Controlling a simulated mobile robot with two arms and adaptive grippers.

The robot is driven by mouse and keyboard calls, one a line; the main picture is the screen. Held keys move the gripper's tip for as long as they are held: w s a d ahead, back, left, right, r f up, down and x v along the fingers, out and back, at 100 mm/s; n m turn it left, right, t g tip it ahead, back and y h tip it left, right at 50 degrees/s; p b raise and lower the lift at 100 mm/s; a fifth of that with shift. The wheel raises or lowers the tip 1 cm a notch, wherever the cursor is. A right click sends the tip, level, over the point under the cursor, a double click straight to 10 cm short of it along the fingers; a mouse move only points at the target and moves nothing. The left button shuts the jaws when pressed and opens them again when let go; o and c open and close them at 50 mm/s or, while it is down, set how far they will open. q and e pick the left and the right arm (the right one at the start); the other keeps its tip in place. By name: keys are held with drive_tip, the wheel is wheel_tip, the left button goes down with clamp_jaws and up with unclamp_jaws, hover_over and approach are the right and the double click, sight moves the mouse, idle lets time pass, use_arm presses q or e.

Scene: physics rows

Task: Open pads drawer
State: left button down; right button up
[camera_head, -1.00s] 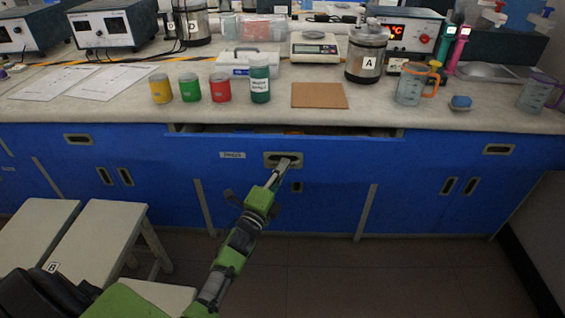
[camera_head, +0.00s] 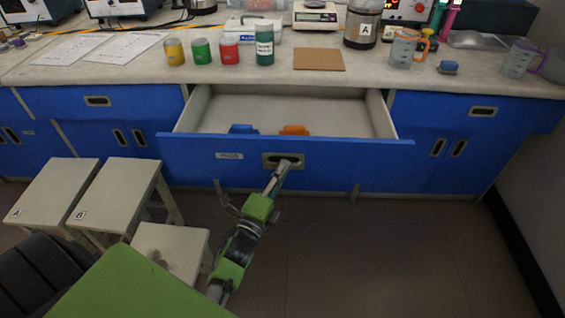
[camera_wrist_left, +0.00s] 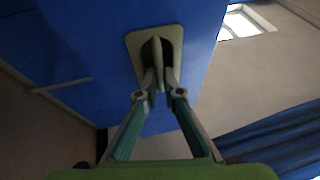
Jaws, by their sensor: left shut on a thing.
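The blue drawer (camera_head: 340,152) below the bench stands well open, its pale inside showing. A small label (camera_head: 229,156) sits on its front, left of the recessed handle (camera_head: 270,160). An orange thing (camera_head: 294,130) and a blue thing (camera_head: 243,128) lie inside near the front wall, partly hidden by it. My left gripper (camera_head: 283,165) is shut on the handle. In the left wrist view its fingertips (camera_wrist_left: 158,82) reach into the dark slot of the beige handle plate (camera_wrist_left: 135,44). My right gripper is not in view.
Stools (camera_head: 120,195) stand on the floor at the left, close to my left arm. The bench top (camera_head: 480,75) bears colored jars (camera_head: 230,51), a brown mat (camera_head: 319,60) and beakers. The floor right of my arm is clear.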

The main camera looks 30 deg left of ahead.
use_arm(q)
drive_tip(key=shift+s, duration=0.2)
drive_tip(key=c, duration=2.5)
unclamp_jaws()
drive_tip(key=s, duration=0.2)
drive_tip(key=s+f, duration=0.1)
drive_tip(key=s, duration=0.4)
drive_tip(key=shift+s+d+f, duration=0.15)
drive_tip(key=shift+s+d, duration=0.05)
drive_tip(key=shift+d, duration=0.05)
